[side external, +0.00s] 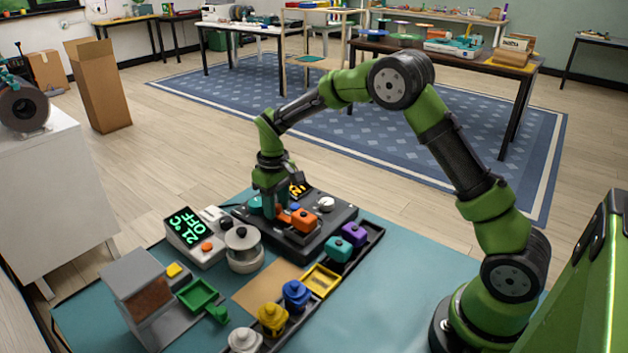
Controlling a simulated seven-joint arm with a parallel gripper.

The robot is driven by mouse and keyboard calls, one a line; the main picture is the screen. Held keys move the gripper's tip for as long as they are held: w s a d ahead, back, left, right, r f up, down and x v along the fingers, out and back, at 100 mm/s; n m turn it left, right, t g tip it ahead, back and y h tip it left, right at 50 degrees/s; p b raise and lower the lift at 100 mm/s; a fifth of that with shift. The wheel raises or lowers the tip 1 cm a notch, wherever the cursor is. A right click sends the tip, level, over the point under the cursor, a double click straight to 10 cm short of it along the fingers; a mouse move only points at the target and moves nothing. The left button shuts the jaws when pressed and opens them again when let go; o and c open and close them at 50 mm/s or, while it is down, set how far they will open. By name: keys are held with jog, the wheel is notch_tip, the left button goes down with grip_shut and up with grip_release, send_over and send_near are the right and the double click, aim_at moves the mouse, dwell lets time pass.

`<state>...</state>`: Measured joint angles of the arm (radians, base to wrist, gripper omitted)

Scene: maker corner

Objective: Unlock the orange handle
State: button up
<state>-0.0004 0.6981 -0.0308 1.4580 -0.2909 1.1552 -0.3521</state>
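The orange handle (303,221) is a blocky orange piece on the front part of a dark base unit (312,245) on the teal table. My gripper (269,211) points down over the left part of this unit, left of the orange handle and apart from it. A teal piece (254,204) is right beside my gripper, partly hidden by it. Whether the fingers are open or shut, or touch the teal piece, is too small to tell. A small lit orange display (298,190) and a white knob (326,204) are also on the unit.
A dark rail tray (372,240) with purple, teal, blue and yellow pieces runs in front. The right part of the teal table (390,290) is clear.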

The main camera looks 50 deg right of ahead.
aim_at(277, 205)
jog(key=shift+r, duration=2.95)
jog(key=shift+f, duration=0.15)
jog(key=s, duration=0.1)
jog(key=s+m, duration=0.1)
jog(key=shift+s+a, duration=0.35)
jog(key=shift+s, duration=0.05)
jog(key=s+a+r+m+t, duration=0.1)
jog(key=s+r+t, duration=0.1)
jog(key=s+r, duration=0.2)
jog(key=s+a+r+m+t+y, duration=0.1)
jog(key=s+r, duration=0.3)
jog(key=s, duration=0.7)
jog(key=s+a+r+m+t+y, duration=0.1)
jog(key=s+r+t, duration=0.3)
jog(key=s, duration=0.4)
jog(key=shift+a+r, duration=0.3)
jog(key=shift+r, duration=0.25)
